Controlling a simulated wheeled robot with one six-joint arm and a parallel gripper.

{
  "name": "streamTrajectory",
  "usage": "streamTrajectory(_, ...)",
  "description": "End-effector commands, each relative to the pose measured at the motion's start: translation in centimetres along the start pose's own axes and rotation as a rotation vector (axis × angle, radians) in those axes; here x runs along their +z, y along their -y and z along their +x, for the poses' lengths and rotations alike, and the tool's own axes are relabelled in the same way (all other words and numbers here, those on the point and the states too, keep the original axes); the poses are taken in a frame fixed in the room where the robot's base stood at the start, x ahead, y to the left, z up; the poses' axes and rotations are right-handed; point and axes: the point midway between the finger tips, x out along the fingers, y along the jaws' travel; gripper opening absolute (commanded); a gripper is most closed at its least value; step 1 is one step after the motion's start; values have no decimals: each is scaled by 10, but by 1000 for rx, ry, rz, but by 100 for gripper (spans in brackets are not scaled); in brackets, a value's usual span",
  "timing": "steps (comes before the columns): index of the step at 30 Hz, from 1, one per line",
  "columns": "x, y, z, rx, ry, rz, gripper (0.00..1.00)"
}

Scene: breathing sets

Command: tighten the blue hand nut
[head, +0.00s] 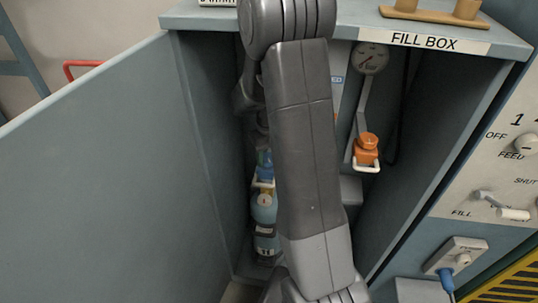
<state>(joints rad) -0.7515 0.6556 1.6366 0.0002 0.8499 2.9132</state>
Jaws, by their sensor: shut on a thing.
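The blue hand nut (264,160) shows in the head view inside the fill box, at the top of a light-blue cylinder (264,215). The cylinder stands upright in the box. My gripper (263,147) comes down from above and is shut on the blue hand nut. My own arm crosses the middle of the view and hides the right side of the nut and cylinder. Only a small part of the gripper shows, in shadow, so the fingers are hard to make out.
The fill box (425,41) has a grey door (95,180) swung open at left. To the right, an orange knob (367,145) hangs on a hose below a gauge (370,57). A panel (500,170) with switches stands at far right.

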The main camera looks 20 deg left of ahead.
Motion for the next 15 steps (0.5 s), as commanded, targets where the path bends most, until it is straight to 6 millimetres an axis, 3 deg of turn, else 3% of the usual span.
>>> streamTrajectory(15,1,0,-1,-1,4,78,25)
